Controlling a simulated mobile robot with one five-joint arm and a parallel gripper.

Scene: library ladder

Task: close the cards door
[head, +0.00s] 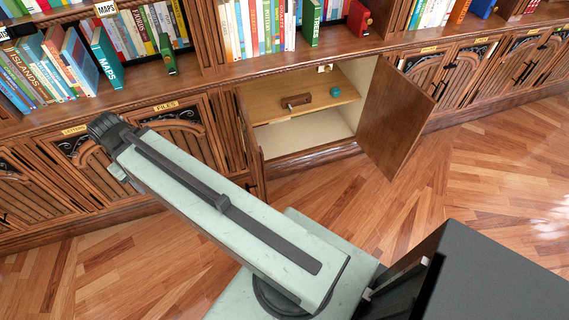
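An open cupboard (300,138) stands in the lower row of the wooden bookcase. Its right door (396,118) is swung wide out into the room, with its plain brown inner face showing. Its left door (251,145) also stands open, seen nearly edge-on and partly behind my arm. I cannot read a cards label on either door. My arm reaches from the bottom middle to the upper left, ending at a dark joint in front of the closed doors left of the cupboard. My gripper's fingers do not show; they are hidden or out of view.
Inside the cupboard, a shelf (335,95) holds a brown wooden item (296,102) and a small teal item (335,92). Closed cupboards flank it, one labelled FILES (166,106). Books line the shelves above. The wooden floor (480,175) right of the open door is clear.

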